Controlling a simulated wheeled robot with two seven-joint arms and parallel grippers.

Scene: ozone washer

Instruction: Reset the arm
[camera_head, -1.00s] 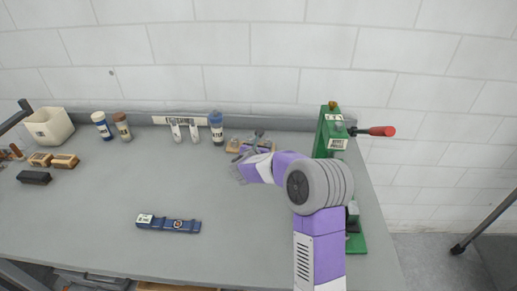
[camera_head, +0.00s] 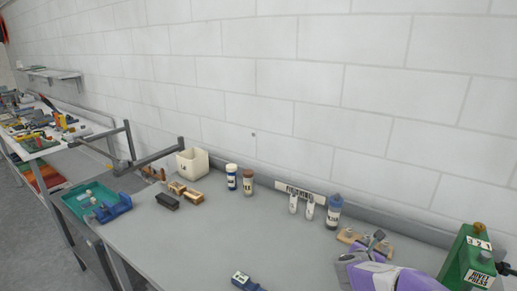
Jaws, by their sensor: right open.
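My right arm, purple and grey, enters at the lower right in the head view. Its gripper (camera_head: 352,262) is over the back of the grey bench (camera_head: 225,255), just in front of small wooden blocks (camera_head: 350,236). The gripper is open; no object shows between its fingers, though the fingertips are small and partly hidden. My left gripper is out of view.
A green rivet press (camera_head: 468,258) stands right of my arm. Bottles, including a blue-capped one (camera_head: 333,213), stand along the back wall. A white bin (camera_head: 192,163), brushes (camera_head: 186,192) and a blue strap-like item (camera_head: 246,281) are further left.

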